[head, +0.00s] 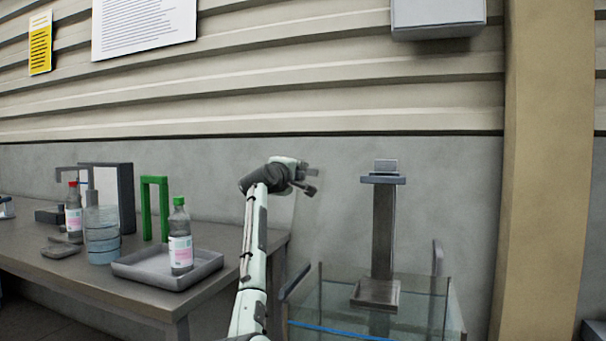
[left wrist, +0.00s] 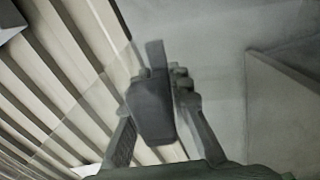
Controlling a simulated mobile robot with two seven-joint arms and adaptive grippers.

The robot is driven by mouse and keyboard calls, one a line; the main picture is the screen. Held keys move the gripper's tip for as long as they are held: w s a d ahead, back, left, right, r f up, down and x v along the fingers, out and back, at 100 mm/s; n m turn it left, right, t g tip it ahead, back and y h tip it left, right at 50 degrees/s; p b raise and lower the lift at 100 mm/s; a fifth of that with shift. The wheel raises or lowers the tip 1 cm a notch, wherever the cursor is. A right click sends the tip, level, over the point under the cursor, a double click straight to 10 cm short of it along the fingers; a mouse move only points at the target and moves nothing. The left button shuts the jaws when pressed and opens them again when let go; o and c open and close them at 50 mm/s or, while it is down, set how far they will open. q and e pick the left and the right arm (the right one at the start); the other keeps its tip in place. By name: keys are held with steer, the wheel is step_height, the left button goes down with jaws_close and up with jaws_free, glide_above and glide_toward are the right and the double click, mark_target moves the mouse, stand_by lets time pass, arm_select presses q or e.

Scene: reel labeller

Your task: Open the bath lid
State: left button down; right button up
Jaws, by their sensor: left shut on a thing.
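The bath is a clear glass tank (head: 425,312) at the lower right of the head view, with a blue line along its lower front. My left gripper (head: 308,181) is raised above and left of the tank, beside the back wall. In the left wrist view the gripper (left wrist: 158,100) is shut on a dark grey, block-like grip. A faint see-through sheet with a straight edge, seemingly the bath lid (left wrist: 95,95), extends beside this grip. In the head view the lid is too faint to make out surely. My right gripper is not in view.
A dark post with a flat top (head: 384,225) stands at the tank. On the left, a table (head: 120,283) holds a grey tray (head: 135,269) with a green-capped bottle (head: 180,240), a green frame (head: 145,205) and stacked clear cups (head: 101,240). A beige pillar (head: 545,170) stands right.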

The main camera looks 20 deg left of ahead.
arm_select(q)
steer(key=shift+r, duration=0.2)
steer(key=c, duration=1.4)
jaws_free()
steer(key=shift+f, duration=0.15)
steer(key=s, duration=1.2)
